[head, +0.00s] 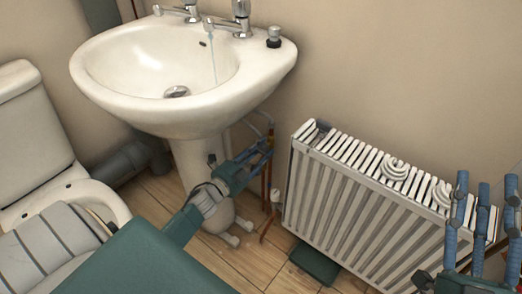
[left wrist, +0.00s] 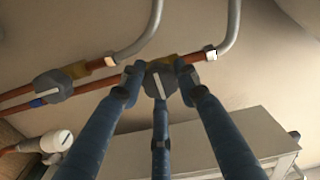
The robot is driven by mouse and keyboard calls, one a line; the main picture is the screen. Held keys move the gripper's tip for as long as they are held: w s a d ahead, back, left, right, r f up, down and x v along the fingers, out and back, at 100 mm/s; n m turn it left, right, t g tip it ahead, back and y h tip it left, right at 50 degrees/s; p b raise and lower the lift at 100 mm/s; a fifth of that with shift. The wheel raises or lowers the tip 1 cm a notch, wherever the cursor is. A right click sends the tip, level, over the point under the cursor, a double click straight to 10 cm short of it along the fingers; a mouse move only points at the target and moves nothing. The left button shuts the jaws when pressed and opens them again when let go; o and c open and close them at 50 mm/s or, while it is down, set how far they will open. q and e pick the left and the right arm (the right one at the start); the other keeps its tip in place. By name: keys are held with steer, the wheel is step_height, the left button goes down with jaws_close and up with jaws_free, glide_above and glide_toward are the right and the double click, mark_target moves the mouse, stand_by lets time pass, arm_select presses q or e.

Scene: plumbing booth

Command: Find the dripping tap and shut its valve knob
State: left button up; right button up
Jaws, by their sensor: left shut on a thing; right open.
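A thin stream of water runs from the right tap (head: 238,22) into the white basin (head: 110,60). The left tap (head: 184,10) shows no clear water. Under the basin, my left gripper (head: 264,148) reaches the pipes near the wall. In the left wrist view my left gripper (left wrist: 161,92) has its three blue fingers closed around a dark valve knob (left wrist: 159,78) with a pale line on it. A second dark valve knob (left wrist: 52,88) sits free on the neighbouring pipe to the left. My right gripper (head: 480,205) is open and empty, in front of the radiator's right end.
A white radiator (head: 335,200) stands right of the pipes, close to my left gripper. The basin's pedestal (head: 192,160) is just left of it. A toilet (head: 35,130) stands at the left. Grey hoses (left wrist: 232,28) rise from the copper pipes.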

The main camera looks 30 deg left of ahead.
arm_select(q)
steer(key=shift+d, duration=0.2)
steer(key=o, duration=1.2)
steer(key=shift+s+a, duration=0.1)
steer(key=shift+s, duration=0.25)
steer(key=s, duration=1.1)
steer(key=shift+s+a, duration=0.1)
steer(key=shift+a, duration=0.3)
